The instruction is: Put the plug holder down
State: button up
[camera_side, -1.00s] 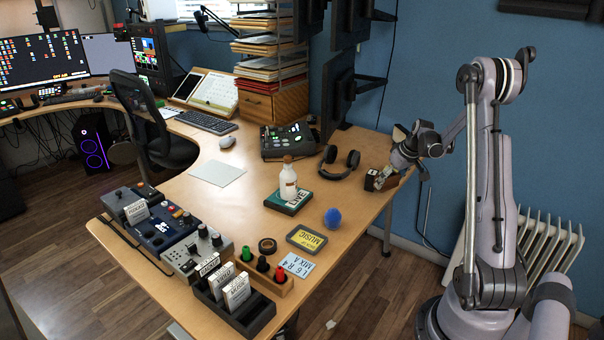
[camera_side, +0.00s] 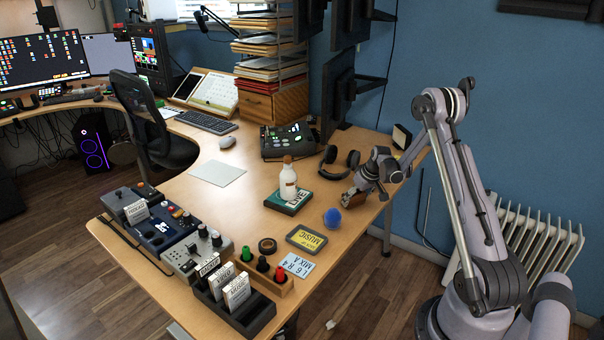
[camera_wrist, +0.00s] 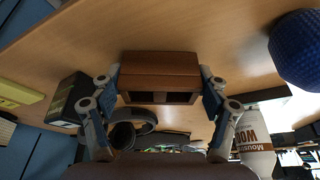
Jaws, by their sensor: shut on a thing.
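My gripper (camera_side: 352,192) is low over the right part of the desk, between the blue ball and the headphones. In the wrist view my gripper (camera_wrist: 160,82) is shut on a brown wooden block, the plug holder (camera_wrist: 160,66), with one finger on each side. Two dark square openings show in its near face. In the side view my gripper mostly hides the block, and I cannot tell whether it touches the desk (camera_wrist: 215,38).
The blue ball (camera_side: 332,218) is close to my gripper at its lower left. Headphones (camera_side: 352,158) lie behind, and a dark box (camera_side: 401,137) stands at the right edge.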

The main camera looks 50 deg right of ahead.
jog(key=shift+f, duration=0.3)
jog(key=o, duration=1.3)
